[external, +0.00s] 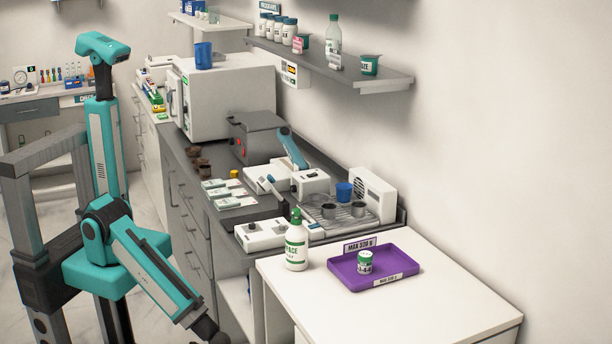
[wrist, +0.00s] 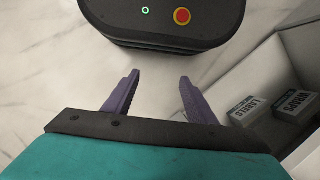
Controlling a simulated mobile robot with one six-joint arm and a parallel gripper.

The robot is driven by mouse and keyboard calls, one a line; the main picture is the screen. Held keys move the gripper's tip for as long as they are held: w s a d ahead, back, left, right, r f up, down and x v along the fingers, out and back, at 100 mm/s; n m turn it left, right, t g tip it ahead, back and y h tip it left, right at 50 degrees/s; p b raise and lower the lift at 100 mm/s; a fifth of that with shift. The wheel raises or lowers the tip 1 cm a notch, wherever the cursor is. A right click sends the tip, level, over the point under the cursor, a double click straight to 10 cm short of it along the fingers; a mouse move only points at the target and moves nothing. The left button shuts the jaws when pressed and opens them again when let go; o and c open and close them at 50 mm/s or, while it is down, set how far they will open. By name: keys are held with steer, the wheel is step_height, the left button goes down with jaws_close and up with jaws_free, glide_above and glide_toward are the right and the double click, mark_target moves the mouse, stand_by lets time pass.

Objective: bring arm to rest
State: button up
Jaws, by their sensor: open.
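My gripper (wrist: 157,95) shows in the wrist view with its two purple fingers spread well apart. It is open and nothing is between the fingers. It points down toward the pale marble floor and a dark rounded base with a red button (wrist: 182,16) and a small green-ringed light. In the external view my teal arm is folded at the left, its lower link sloping down toward the bottom edge beside the counter. The fingers cannot be made out there.
A white table (external: 430,307) at the right holds a purple tray (external: 341,275) with a green-lidded jar (external: 365,262), and a white bottle (external: 296,245). Counters with instruments run behind. In the wrist view, boxes (wrist: 248,111) sit in an open compartment at the right.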

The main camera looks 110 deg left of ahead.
steer(key=s+f+g, duration=0.1)
steer(key=s, duration=0.6)
steer(key=shift+s+a+f+g+h, duration=0.3)
steer(key=shift+s+a+f, duration=0.05)
steer(key=shift+a+f, duration=0.05)
